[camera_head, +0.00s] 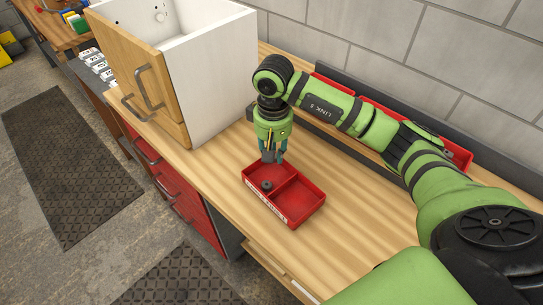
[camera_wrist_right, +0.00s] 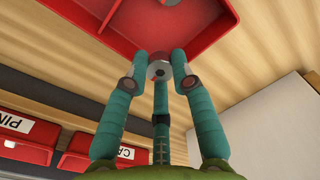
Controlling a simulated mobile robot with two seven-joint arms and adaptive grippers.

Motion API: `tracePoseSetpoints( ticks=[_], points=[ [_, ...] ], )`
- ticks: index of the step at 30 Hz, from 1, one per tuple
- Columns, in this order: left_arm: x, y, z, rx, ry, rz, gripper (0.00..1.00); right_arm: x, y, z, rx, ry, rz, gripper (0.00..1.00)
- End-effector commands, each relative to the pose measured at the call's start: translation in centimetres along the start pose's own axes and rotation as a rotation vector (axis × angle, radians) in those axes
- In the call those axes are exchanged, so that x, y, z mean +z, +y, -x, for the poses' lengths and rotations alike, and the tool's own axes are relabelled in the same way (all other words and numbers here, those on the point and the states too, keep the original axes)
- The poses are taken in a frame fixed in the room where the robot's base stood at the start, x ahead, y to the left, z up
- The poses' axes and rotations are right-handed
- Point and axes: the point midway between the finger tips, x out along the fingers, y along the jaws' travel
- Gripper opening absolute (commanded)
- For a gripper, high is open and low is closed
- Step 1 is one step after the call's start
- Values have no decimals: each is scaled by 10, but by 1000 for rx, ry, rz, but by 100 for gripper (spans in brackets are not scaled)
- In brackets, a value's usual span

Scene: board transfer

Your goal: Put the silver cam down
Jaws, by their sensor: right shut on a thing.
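My right gripper (camera_head: 271,158) is at the back left edge of a red two-compartment tray (camera_head: 303,215) on the wooden bench. In the wrist view, my right gripper (camera_wrist_right: 160,62) is shut on the silver cam (camera_wrist_right: 158,71), a small round metal piece between the fingertips. The fingertips hide part of it. The tray wall (camera_wrist_right: 110,45) lies just beyond it in that view; I cannot tell whether they touch. A small dark round part (camera_head: 267,185) lies in the tray's left compartment; the right compartment looks empty. My left gripper is not in view.
A white cabinet with wooden fronts (camera_head: 215,70) stands to the left of the gripper. Red labelled bins (camera_wrist_right: 25,140) line the back of the bench. The bench top (camera_head: 350,210) right of the tray is clear.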

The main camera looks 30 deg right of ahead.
Motion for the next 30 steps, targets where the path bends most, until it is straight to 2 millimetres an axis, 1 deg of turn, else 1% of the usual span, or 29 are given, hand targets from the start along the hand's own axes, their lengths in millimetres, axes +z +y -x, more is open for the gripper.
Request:
tracePoseSetpoints(
  ticks=[4, 9, 12, 20, 25, 26, 30],
  points=[
    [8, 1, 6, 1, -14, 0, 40, -4, -2, -8, 1, -3, 0, 7],
    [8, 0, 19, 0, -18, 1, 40, -3, -3, -32, -1, -6, -1, 7],
    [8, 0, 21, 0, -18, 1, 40, -4, -2, -41, 0, -3, 0, 7],
    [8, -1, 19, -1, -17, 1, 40, -4, -2, -44, 1, 0, 0, 7],
    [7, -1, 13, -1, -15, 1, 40, -5, -2, -48, 1, 1, 1, 7],
    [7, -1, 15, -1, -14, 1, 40, -5, -2, -47, 1, 1, 1, 35],
    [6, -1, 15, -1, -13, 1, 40, -4, -2, -46, 1, 0, 0, 35]
  ],
)
